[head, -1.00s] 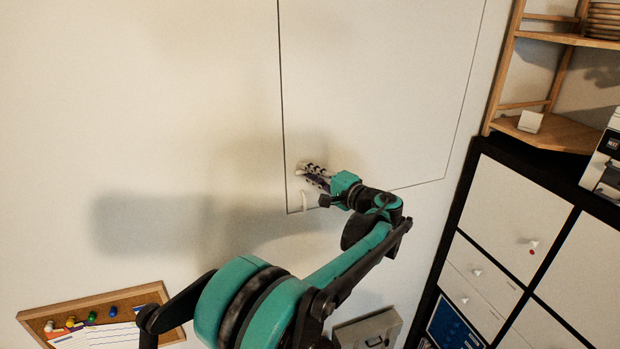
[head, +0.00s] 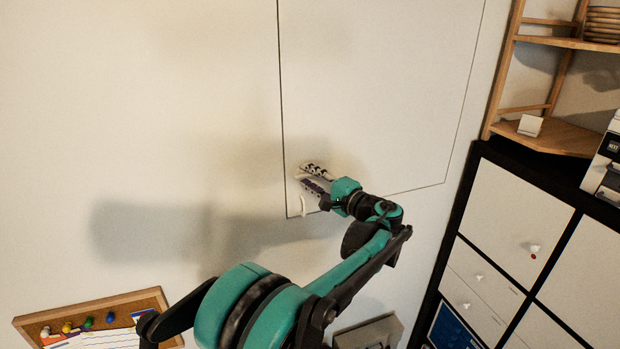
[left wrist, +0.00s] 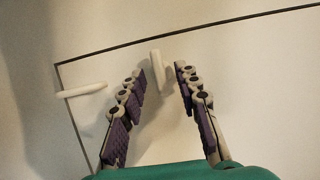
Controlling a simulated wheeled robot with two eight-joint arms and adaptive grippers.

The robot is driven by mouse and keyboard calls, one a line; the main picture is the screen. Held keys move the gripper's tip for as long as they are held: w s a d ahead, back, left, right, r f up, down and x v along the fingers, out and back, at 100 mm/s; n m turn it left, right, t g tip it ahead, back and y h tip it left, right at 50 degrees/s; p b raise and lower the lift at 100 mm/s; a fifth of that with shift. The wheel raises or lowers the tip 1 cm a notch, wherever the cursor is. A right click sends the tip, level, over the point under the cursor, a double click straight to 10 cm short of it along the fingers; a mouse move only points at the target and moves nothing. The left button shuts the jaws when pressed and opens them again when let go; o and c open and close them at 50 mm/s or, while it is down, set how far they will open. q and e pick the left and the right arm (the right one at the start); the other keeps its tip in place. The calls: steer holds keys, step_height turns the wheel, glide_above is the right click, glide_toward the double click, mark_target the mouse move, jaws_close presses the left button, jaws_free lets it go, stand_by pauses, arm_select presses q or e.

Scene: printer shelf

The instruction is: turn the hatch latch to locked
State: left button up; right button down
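The hatch (head: 375,90) is a pale panel outlined by a dark seam in the wall; it lies flat in the wall. A small white latch-like piece (left wrist: 157,57) stands near the hatch's seam, between and just beyond my fingertips in the left wrist view. A second thin white bar (left wrist: 82,90) is near the hatch corner, and also shows in the head view (head: 304,206). I cannot tell for sure which is the latch. My left gripper (head: 303,175) is open, fingers apart on both sides of the first piece, without visible grip; it also shows in the left wrist view (left wrist: 160,71). My right gripper is out of view.
A cork board (head: 95,305) with pins and papers is at the lower left. A grey box (head: 368,334) is below my arm. A dark-framed cabinet (head: 505,215) and a wooden shelf (head: 555,134) stand at the right. The wall left of the hatch is bare.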

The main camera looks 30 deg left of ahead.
arm_select(q)
steer(key=v, duration=1.2)
steer(key=s+a+f+h+b, duration=0.1)
steer(key=s+f+h+b, duration=0.4)
steer(key=f, duration=0.5)
steer(key=s+a+f+h+b, duration=0.25)
steer(key=s+f+b, duration=0.35)
steer(key=f, duration=0.4)
steer(key=s+d+f+n+h+b, duration=0.1)
steer(key=s+d+f+h+b, duration=0.2)
steer(key=f, duration=0.4)
steer(key=s+d+f+n+t+h+b, duration=0.1)
steer(key=s+d+f+h+b, duration=0.2)
steer(key=s+d+f, duration=0.2)
steer(key=s+d+f+n+h+b, duration=0.1)
steer(key=s+d+f+h+b, duration=0.2)
steer(key=s+f, duration=0.3)
step_height(320, 180, down, 3)
steer(key=shift+s+d+f+n+t+h, duration=0.2)
steer(key=shift+s+d+n+t+h, duration=0.15)
steer(key=shift+d, duration=0.35)
